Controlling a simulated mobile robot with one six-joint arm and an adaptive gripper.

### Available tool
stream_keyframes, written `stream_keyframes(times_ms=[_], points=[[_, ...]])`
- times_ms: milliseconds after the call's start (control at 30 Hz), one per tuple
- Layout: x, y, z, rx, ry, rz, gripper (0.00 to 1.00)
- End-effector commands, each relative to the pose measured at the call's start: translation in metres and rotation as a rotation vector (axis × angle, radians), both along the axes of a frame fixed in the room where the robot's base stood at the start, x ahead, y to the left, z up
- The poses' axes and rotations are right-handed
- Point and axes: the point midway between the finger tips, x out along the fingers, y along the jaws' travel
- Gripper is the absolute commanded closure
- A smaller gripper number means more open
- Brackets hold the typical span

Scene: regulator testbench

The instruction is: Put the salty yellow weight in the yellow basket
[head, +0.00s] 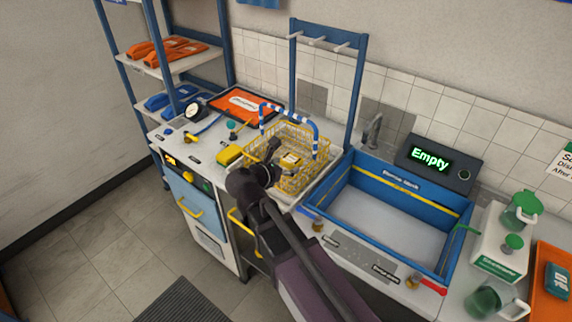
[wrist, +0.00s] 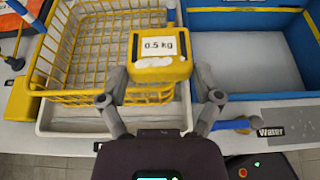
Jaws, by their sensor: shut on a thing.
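The yellow weight (wrist: 158,68) has a white "0.5 kg" label and white crusty patches on its near face. My gripper (wrist: 160,80) is shut on it, one finger on each side. In the head view the weight (head: 291,160) shows beyond my gripper (head: 276,160), against the wire of the yellow basket (head: 318,165). In the wrist view it overlaps the near right part of the basket (wrist: 75,97); I cannot tell whether it is above the rim or inside. The basket has a blue-and-white striped handle and stands in a white tray.
A blue-walled sink (head: 400,207) lies right of the basket, with a display reading "Empty" (head: 430,156) behind it. Another yellow block (head: 229,155) sits just left of the basket. A blue rack with pegs (head: 328,45) stands behind. Green-lidded jugs are at far right.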

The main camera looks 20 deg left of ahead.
Motion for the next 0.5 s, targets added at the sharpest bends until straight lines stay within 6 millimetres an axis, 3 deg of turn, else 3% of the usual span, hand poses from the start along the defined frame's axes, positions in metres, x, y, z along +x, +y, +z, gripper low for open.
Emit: stream_keyframes(times_ms=[167, 500], points=[[0.007, -0.019, -0.003, -0.002, -0.003, 0.001, 0.79], [0.008, -0.022, -0.003, -0.002, -0.003, 0.004, 0.79]])
